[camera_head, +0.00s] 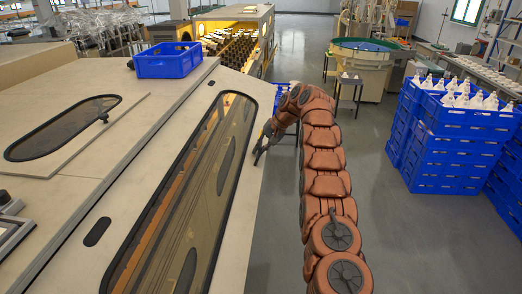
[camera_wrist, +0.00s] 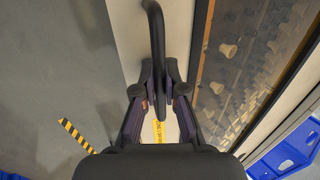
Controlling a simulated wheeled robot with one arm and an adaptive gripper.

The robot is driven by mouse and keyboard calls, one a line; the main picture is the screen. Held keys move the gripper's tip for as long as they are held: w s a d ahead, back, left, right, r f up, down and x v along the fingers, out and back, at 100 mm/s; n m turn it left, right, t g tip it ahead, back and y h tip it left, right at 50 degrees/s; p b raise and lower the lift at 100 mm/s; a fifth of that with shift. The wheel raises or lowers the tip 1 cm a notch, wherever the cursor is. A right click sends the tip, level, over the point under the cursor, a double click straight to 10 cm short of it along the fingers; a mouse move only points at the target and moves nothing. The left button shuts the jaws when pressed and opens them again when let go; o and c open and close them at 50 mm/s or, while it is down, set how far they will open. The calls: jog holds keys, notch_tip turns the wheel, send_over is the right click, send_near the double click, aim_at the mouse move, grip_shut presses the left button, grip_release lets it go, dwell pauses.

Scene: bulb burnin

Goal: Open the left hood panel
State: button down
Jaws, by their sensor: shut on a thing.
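A beige hood panel (camera_head: 225,185) with a long dark-tinted window (camera_head: 190,200) slopes along the right side of the machine. It looks flush with the machine, with no clear gap. My gripper (camera_head: 262,143) is at the panel's right edge, at the end of my brown segmented arm. In the wrist view, my gripper (camera_wrist: 160,90) is shut on a dark curved bar handle (camera_wrist: 155,35), with a finger on each side. The panel's pale edge and window (camera_wrist: 250,60) show there, with pale bulb shapes behind the glass. The handle is mostly hidden by my gripper in the head view.
A blue crate (camera_head: 168,60) sits on top of the machine at the back. Stacked blue crates (camera_head: 440,150) with white items stand to the right. A round green-rimmed table (camera_head: 365,50) is at the back. Grey floor (camera_head: 400,235) between machine and crates is clear.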

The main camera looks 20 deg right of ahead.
jog(key=shift+d, duration=0.1)
jog(key=c, duration=1.2)
grip_release()
jog(key=shift+c, duration=0.2)
jog(key=shift+r, duration=0.1)
